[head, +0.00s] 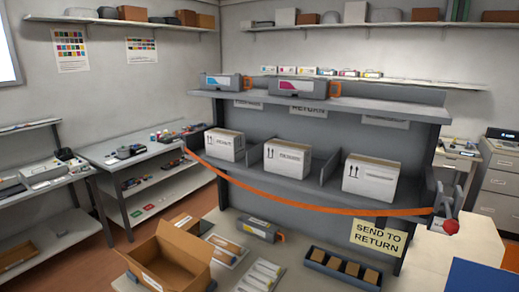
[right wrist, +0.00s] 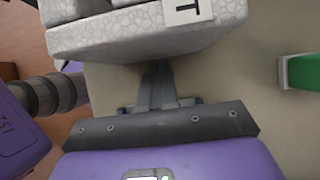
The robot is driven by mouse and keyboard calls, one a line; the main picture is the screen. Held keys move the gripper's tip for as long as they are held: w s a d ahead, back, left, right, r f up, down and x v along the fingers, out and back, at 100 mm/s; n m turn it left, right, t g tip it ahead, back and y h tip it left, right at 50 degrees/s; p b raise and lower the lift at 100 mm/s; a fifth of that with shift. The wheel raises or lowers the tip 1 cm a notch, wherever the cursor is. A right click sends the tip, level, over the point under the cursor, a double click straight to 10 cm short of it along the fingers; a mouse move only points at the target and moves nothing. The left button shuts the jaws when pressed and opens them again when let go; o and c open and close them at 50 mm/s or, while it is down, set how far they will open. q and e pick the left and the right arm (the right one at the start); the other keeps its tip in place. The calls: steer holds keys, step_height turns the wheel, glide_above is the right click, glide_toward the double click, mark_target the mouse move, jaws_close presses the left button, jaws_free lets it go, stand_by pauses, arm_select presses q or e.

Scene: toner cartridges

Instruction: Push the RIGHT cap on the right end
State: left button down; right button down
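In the right wrist view a pale, crackle-patterned foam block (right wrist: 150,30) is close at the top, with a white label (right wrist: 188,10) reading "T". It looks like the RIGHT cap. It hangs clear above my purple body with nothing under it, so my right gripper seems shut on it; the fingers are not clearly seen. In the head view a grey cartridge (head: 258,229) with a yellow label and orange right end lies on the beige surface. Neither gripper shows in the head view, and the cap cannot be made out there.
An open cardboard box (head: 170,258) stands left of the cartridge. Printed sheets (head: 227,250) lie in front, and a dark tray (head: 316,262) with brown blocks is to the right. An orange strap (head: 300,205) crosses the shelf unit. A green item (right wrist: 302,72) is at the wrist view's right.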

steer(key=shift+a, duration=0.1)
stand_by(0.4)
steer(key=shift+w+a+p, duration=0.15)
steer(key=shift+w+a, duration=0.7)
steer(key=shift+a, duration=0.45)
steer(key=shift+w+a+p, duration=0.2)
steer(key=shift+w+a, duration=0.6)
steer(key=shift+a, duration=0.55)
steer(key=shift+w+a+p, duration=0.15)
steer(key=shift+w+a, duration=0.7)
steer(key=shift+a, duration=0.45)
steer(key=shift+s+d+b, duration=0.15)
steer(key=shift+s+d, duration=0.4)
steer(key=shift+d, duration=0.35)
steer(key=shift+s+d+b, duration=0.15)
steer(key=shift+s+d, duration=0.35)
steer(key=shift+d, duration=0.35)
steer(key=shift+r, duration=0.15)
step_height(320, 180, up, 8)
steer(key=p, duration=0.7)
steer(key=shift+p, duration=0.35)
